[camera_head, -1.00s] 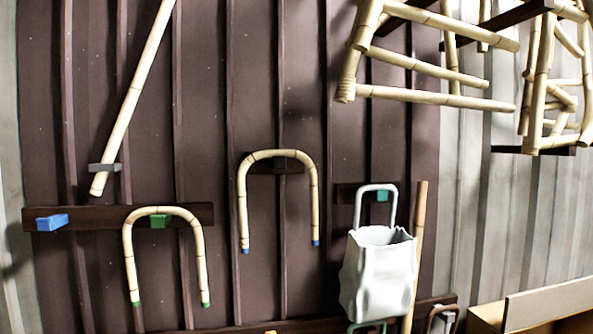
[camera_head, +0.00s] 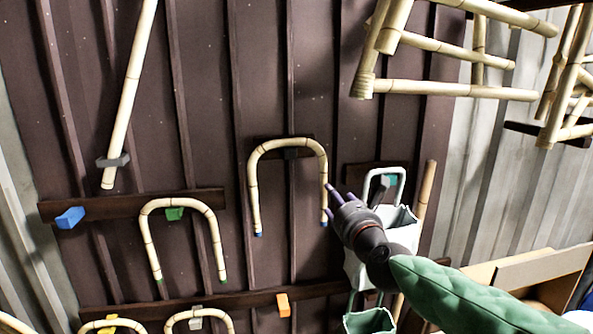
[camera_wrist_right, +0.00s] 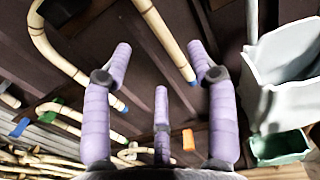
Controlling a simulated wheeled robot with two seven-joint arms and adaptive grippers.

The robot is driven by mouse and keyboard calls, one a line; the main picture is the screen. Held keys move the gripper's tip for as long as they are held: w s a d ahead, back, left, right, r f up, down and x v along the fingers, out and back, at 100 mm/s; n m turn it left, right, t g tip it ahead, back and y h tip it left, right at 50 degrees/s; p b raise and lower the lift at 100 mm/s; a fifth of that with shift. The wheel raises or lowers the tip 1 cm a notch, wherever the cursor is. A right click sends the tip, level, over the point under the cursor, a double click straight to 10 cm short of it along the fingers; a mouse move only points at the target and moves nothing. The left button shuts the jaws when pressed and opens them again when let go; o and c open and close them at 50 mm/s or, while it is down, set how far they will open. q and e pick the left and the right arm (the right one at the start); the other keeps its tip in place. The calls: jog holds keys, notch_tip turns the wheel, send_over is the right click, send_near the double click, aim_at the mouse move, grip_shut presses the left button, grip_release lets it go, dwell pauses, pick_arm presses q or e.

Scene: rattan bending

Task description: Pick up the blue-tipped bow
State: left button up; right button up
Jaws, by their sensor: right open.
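The blue-tipped bow (camera_head: 288,143) is an upside-down U of pale jointed rattan. It hangs from a peg on a short dark board, its blue ends pointing down. My right gripper (camera_head: 335,200) is just right of the bow's right leg, close to its blue end; contact cannot be told in the head view. In the right wrist view its purple fingers (camera_wrist_right: 162,85) are spread with nothing between their tips, and the bow's legs (camera_wrist_right: 168,42) reach down toward them, one blue tip close to the right finger. My left gripper is not in view.
A green-tipped bow (camera_head: 178,204) hangs lower left beside a blue peg (camera_head: 70,217). A white bag (camera_head: 360,268) hangs behind my right arm. An orange peg (camera_head: 283,304) is below. Rattan chair frames (camera_head: 455,88) hang upper right. The wall between the bow's legs is clear.

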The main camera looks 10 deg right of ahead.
aim_at(323, 187)
jog(key=w+p, duration=0.1)
jog(key=w, duration=0.2)
jog(key=w+p, duration=0.1)
jog(key=w, duration=0.3)
jog(key=w+a+p, duration=0.1)
jog(key=w, duration=0.2)
jog(key=shift+w+f+p, duration=0.25)
jog(key=shift+w+p, duration=0.05)
jog(key=shift+w, duration=0.05)
grip_shut()
